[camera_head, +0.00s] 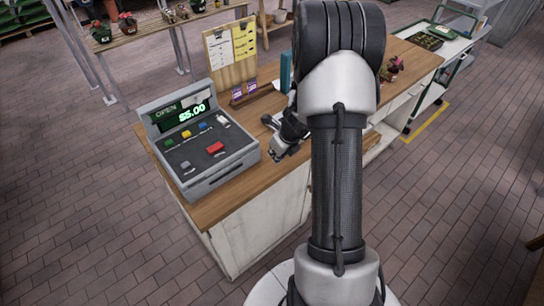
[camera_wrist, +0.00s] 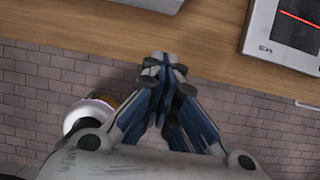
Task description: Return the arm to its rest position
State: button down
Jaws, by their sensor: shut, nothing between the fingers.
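My gripper (camera_head: 283,151) is over the wooden counter top (camera_head: 222,200), just right of the cash register (camera_head: 205,150), in the head view. The large arm link in front hides part of my arm and the counter behind it. In the wrist view my gripper (camera_wrist: 165,72) has its fingertips together with nothing between them. It points toward the front edge of the counter, with tiled floor below.
The register display reads OPEN and $5.00. A board with paper notes (camera_head: 231,52) stands behind it. A scanner with a red line (camera_wrist: 290,28) lies on the counter at upper right in the wrist view. A potted plant (camera_head: 393,67) stands farther back.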

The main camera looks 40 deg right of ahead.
jog(key=shift+r, duration=0.3)
jog(key=s+a+r+n+y+b, duration=0.1)
jog(key=a+r+n+b, duration=0.1)
jog(key=a+r+n, duration=0.55)
jog(key=s+a+r+n+b, duration=0.2)
jog(key=a+r+n+b, duration=0.1)
jog(key=a+r+n, duration=0.5)
jog(key=s+a+n+b, duration=0.2)
jog(key=s+a+n, duration=0.2)
jog(key=s+n, duration=0.6)
jog(key=s+a+r+n+h+b, duration=0.1)
jog(key=s+a+n+b, duration=0.2)
jog(key=s+n, duration=0.7)
jog(key=shift+a, duration=1.25)
jog(key=shift+r, duration=0.1)
